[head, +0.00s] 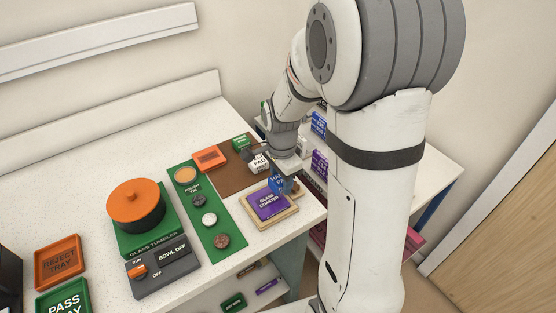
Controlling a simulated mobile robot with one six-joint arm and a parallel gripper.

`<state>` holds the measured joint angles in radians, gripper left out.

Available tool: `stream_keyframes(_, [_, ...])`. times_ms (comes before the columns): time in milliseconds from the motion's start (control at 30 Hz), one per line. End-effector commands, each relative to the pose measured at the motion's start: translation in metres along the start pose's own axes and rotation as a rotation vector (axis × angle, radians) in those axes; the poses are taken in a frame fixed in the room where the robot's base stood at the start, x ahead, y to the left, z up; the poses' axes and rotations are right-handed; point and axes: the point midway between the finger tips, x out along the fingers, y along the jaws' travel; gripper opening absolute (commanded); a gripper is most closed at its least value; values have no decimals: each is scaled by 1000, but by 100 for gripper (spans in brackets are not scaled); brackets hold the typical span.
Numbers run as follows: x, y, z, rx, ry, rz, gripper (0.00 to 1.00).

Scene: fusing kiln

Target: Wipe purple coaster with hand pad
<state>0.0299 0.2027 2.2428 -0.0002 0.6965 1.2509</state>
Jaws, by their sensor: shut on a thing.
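The purple coaster (268,206), labelled as a glass coaster, lies on a pale wooden tray (285,221) near the front right of the table. My gripper (287,172) reaches down from the right, over the tray's upper right side. It is shut on a blue hand pad (279,186), whose lettering is partly visible. The pad is at the coaster's upper right edge; I cannot tell if it touches the coaster. My arm hides part of the area behind the gripper.
A white pad block (259,163) and an orange block (209,158) sit on a brown mat (234,178). A green strip (225,250) holds several round pieces. An orange-topped tumbler (136,202) and a grey switch box (163,267) stand left. Table front is clear.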

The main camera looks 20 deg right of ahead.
Motion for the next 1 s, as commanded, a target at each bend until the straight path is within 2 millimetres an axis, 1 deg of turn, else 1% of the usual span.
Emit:
stream_keyframes(33, [-9,0,0,-1,0,-1,15])
stream_keyframes(300, [-33,-1,1,-2,0,-1,15])
stream_keyframes(433, [-42,-1,1,-2,0,-1,15])
stream_keyframes(567, [-44,-1,1,-3,0,0,15])
stream_keyframes(1000, [-43,-1,2,-4,0,0,15])
